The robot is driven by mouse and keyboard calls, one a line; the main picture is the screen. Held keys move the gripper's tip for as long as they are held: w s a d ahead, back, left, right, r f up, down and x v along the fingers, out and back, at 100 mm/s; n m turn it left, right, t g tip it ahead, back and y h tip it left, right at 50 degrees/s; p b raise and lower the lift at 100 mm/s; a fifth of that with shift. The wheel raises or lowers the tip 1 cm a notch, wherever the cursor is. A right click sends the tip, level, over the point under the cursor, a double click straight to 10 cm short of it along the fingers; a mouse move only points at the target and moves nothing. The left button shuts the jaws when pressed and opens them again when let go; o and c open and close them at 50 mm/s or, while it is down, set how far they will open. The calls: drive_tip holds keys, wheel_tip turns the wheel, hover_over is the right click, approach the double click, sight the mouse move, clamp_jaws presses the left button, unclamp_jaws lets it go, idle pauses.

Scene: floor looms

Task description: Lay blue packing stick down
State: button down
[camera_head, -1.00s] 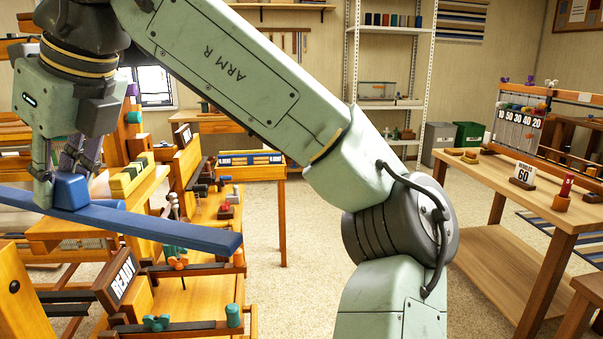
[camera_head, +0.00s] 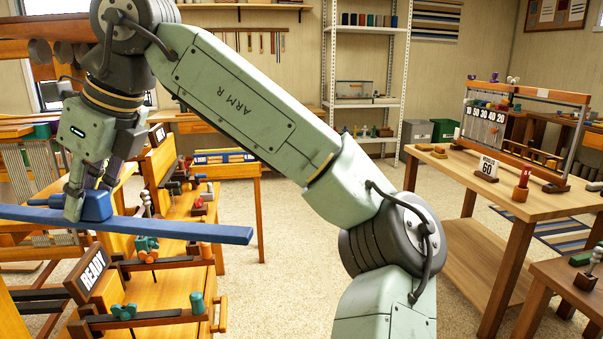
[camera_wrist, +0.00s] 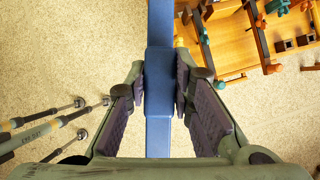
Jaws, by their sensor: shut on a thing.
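The blue packing stick (camera_head: 185,229) is a long flat bar with a raised blue block (camera_head: 96,206) on it. It spans the left of the head view, roughly level, above the wooden benches. My gripper (camera_head: 88,200) is shut on the block and points down. In the wrist view the stick (camera_wrist: 160,15) runs up the middle, between the two dark pads of my gripper (camera_wrist: 160,90). Carpet shows beneath it there. The stick's left end is cut off by the head view's edge.
A wooden loom bench with a READY sign (camera_head: 86,273), clamps and teal knobs (camera_head: 196,302) stands below the stick. A wooden table (camera_head: 470,178) with a number rack is at right. Carpet floor (camera_head: 270,285) is open in the middle.

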drive_tip(key=w+d+f+n+g, duration=0.2)
drive_tip(key=w+d+f+n, duration=0.3)
drive_tip(key=w+f, duration=0.95)
drive_tip(key=w+d+f+n+g+h, duration=0.1)
drive_tip(key=w+d+f+n, duration=0.15)
drive_tip(key=d+f, duration=0.45)
drive_tip(key=w+d+f+n+g, duration=0.1)
drive_tip(key=w+d+f, duration=0.2)
drive_tip(key=f, duration=0.8)
drive_tip(key=s+d+f+n+g+h, duration=0.1)
drive_tip(key=d+f+n, duration=0.1)
drive_tip(key=d+f, duration=0.45)
drive_tip(key=s+d+f+n+h, duration=0.15)
drive_tip(key=d+f, duration=0.25)
drive_tip(key=f, duration=0.6)
drive_tip(key=s+d+f+n+g+h, duration=0.1)
drive_tip(key=s+d+f+n, duration=0.15)
drive_tip(key=d+f, duration=0.4)
drive_tip(key=s+f+n, duration=0.2)
drive_tip(key=s+f, duration=0.1)
drive_tip(key=f, duration=0.5)
drive_tip(key=s+a+f+n+h, duration=0.1)
drive_tip(key=s+f+n, duration=0.1)
drive_tip(key=f, duration=0.6)
drive_tip(key=shift+s+a+f, duration=0.25)
drive_tip(key=shift+s+f, duration=0.15)
drive_tip(key=shift+s, duration=0.3)
drive_tip(key=shift+a+h, duration=0.1)
drive_tip(key=shift+h, duration=0.25)
